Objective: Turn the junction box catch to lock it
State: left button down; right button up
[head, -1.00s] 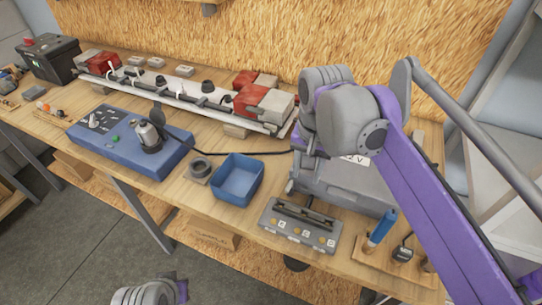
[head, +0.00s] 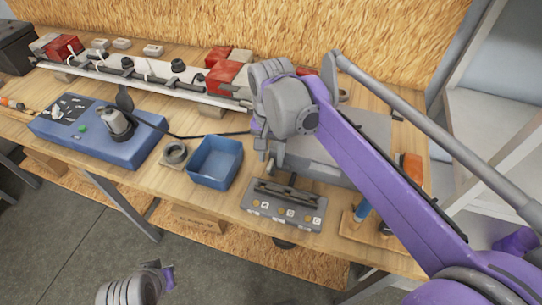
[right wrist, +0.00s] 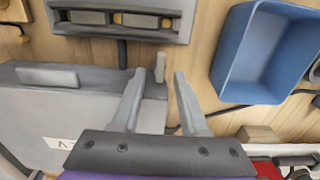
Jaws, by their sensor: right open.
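The grey junction box (head: 350,135) sits on the workbench, partly hidden by my right arm in the head view. Its grey side also shows in the right wrist view (right wrist: 50,115), with a white label. A small upright grey catch (right wrist: 160,67) stands near the box's edge in the right wrist view. My right gripper (right wrist: 158,76) is open, and the catch shows between its two fingertips. I cannot tell if either finger touches it. In the head view the right gripper (head: 268,152) is at the box's left end. My left gripper (head: 168,277) is low, in front of the bench.
A blue bin (head: 215,162) stands left of the box. A grey tray with labelled slots (head: 285,205) lies in front. A blue unit (head: 95,130) with a cable is farther left, and a long white rail (head: 150,80) runs behind. A blue-handled tool (head: 362,211) stands front right.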

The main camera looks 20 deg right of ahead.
jog(key=shift+f, duration=0.3)
grip_shut()
jog(key=shift+n, duration=0.8)
grip_release()
